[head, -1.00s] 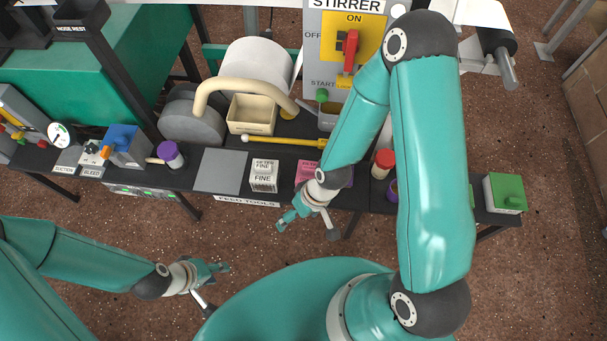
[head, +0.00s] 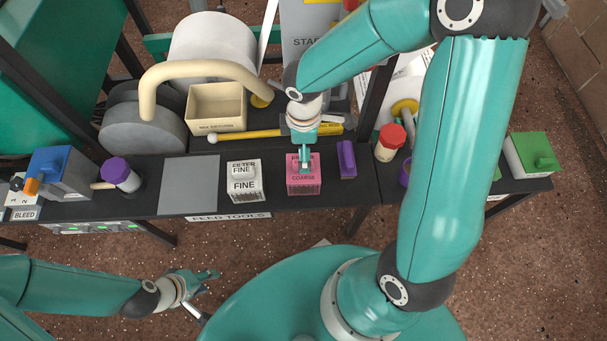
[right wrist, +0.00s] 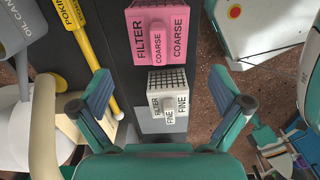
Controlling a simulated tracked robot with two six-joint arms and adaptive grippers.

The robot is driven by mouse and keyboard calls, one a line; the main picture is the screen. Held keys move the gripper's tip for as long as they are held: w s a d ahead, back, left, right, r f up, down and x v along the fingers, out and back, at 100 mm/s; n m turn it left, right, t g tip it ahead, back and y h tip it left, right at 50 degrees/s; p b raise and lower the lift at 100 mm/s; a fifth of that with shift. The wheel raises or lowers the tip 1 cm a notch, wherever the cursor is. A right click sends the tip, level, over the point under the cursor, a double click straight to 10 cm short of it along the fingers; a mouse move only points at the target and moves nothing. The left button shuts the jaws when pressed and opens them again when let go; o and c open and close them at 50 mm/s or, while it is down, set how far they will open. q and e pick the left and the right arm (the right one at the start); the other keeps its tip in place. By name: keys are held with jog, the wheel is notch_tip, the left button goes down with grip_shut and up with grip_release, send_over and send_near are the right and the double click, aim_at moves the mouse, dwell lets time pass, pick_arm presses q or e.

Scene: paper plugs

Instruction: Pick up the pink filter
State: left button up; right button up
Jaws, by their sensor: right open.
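The pink filter (head: 303,187), marked COARSE, stands upright on the dark bench in the head view, between the white FINE filter and a purple block. It also shows at the top of the right wrist view (right wrist: 150,40). My right gripper (head: 304,164) is over it, pointing down and covering part of its top. In the right wrist view my right gripper (right wrist: 162,93) is open with nothing between its fingers, and the pink filter lies beyond the fingertips. My left gripper (head: 207,279) is empty at the lower left, off the bench; its finger opening is unclear.
The white FINE filter (head: 244,184) stands left of the pink one, and a purple block (head: 346,159) stands close on its right. A yellow poking tool (head: 235,134) lies behind. A bare grey plate (head: 188,186) is farther left. A red-capped jar (head: 389,142) stands at right.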

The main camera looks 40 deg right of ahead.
notch_tip(320, 180, down, 6)
jog(key=shift+r+b, duration=0.25)
jog(key=shift+b, duration=0.55)
notch_tip(320, 180, down, 5)
jog(key=shift+f+b, duration=0.1)
jog(key=shift+b, duration=1.1)
jog(key=c, duration=0.9)
jog(key=shift+r, duration=0.2)
